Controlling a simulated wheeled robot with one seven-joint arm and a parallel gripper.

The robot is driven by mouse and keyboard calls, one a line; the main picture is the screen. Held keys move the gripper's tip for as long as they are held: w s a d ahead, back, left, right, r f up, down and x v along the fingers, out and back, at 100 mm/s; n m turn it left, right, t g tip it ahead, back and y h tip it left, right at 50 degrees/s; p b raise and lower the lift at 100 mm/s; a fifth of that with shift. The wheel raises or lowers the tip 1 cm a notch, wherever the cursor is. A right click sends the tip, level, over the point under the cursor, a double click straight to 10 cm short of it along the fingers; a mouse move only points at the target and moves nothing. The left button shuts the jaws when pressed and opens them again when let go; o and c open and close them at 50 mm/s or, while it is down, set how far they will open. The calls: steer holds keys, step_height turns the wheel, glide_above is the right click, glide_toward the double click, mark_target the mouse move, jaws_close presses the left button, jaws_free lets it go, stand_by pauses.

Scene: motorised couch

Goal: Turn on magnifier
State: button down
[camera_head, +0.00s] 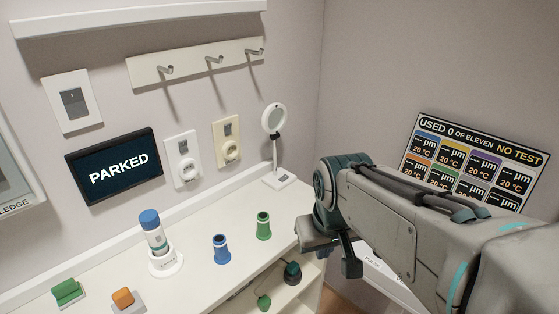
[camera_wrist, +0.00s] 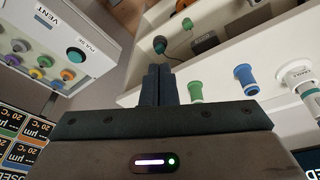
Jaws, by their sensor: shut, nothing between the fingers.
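The magnifier (camera_head: 273,122) is a white round lens head on a thin stand, at the back right end of the white counter near the wall corner. Its small white base (camera_head: 279,181) rests on the counter and has a small mark on top that is too small to make out. My gripper (camera_head: 332,252) is in front of the magnifier and to its right, by the right end of the counter. In the wrist view its fingers (camera_wrist: 160,86) are together and empty. I cannot see the magnifier in the wrist view.
The counter holds a green cup (camera_head: 264,226), a blue cup (camera_head: 221,249), a blue-capped bottle (camera_head: 152,232), and green (camera_head: 66,291) and orange (camera_head: 123,299) blocks. A shelf lies below. A "PARKED" screen (camera_head: 115,167), outlets and hooks are on the wall. A button panel (camera_wrist: 55,50) shows in the wrist view.

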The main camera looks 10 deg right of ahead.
steer(key=w+r+n+p, duration=0.15)
steer(key=w+r, duration=0.35)
steer(key=w, duration=0.7)
steer(key=n+y+p, duration=0.1)
steer(key=n+p, duration=0.1)
steer(key=n, duration=0.3)
glide_above(286, 176)
steer(key=s, duration=0.5)
step_height(286, 176, down, 3)
steer(key=shift+w+f+m, duration=0.2)
steer(key=shift+w+m, duration=0.05)
steer(key=shift+a+f, duration=0.1)
steer(key=p+x, duration=0.1)
steer(key=x, duration=0.3)
steer(key=p+x, duration=0.1)
steer(key=x, duration=0.3)
steer(key=d+p+x, duration=0.1)
steer(key=x, duration=0.3)
steer(key=shift+w+f+p, duration=0.2)
steer(key=shift+p, duration=0.2)
steer(key=shift+w+f, duration=0.1)
steer(key=shift+f, duration=0.45)
steer(key=shift+d, duration=0.1)
